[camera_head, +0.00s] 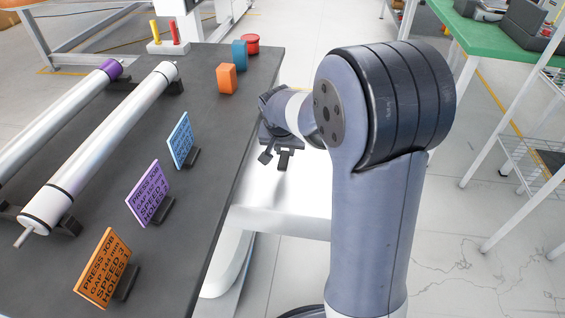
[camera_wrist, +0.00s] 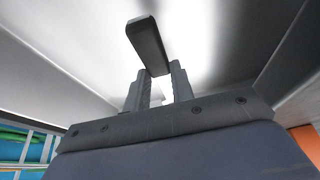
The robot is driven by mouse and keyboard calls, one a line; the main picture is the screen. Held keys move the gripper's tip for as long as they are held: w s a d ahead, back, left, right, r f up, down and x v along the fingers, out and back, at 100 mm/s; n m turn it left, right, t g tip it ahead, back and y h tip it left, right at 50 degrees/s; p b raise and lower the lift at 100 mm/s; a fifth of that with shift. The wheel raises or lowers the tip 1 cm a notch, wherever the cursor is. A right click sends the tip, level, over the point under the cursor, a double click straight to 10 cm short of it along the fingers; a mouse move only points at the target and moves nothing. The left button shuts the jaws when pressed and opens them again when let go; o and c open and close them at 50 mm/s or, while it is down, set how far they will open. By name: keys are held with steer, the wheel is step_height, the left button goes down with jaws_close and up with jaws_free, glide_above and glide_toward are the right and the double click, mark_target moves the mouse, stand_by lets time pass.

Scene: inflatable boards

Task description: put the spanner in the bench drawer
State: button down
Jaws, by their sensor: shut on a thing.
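My gripper (camera_head: 276,148) is over the pale, brightly lit open drawer (camera_head: 275,190) at the bench's right side. In the wrist view, my gripper (camera_wrist: 160,85) is shut on a dark grey bar-shaped thing, which I take to be the spanner (camera_wrist: 147,42). Its near end shows between the fingers and it points away at a tilt. Its jaw shape cannot be made out. Pale drawer walls (camera_wrist: 60,75) surround it in the wrist view. Whether the spanner touches the drawer floor I cannot tell. My arm hides part of the drawer in the head view.
The dark bench top (camera_head: 215,150) holds two long rollers (camera_head: 100,150), blue (camera_head: 180,140), purple (camera_head: 149,193) and orange (camera_head: 103,268) cards, blocks (camera_head: 226,79) and a red round thing (camera_head: 251,44). A green-topped table (camera_head: 490,40) stands at the right. Floor between is clear.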

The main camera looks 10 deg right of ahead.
step_height(320, 180, down, 5)
steer(key=shift+f+b, duration=0.1)
steer(key=shift+b, duration=0.4)
steer(key=shift+f, duration=0.15)
steer(key=c, duration=1.2)
jaws_free()
steer(key=shift+s+r, duration=0.1)
steer(key=shift+r, duration=0.45)
steer(key=p+v, duration=0.2)
steer(key=v, duration=0.9)
steer(key=shift+s+r, duration=0.1)
steer(key=shift+s, duration=0.1)
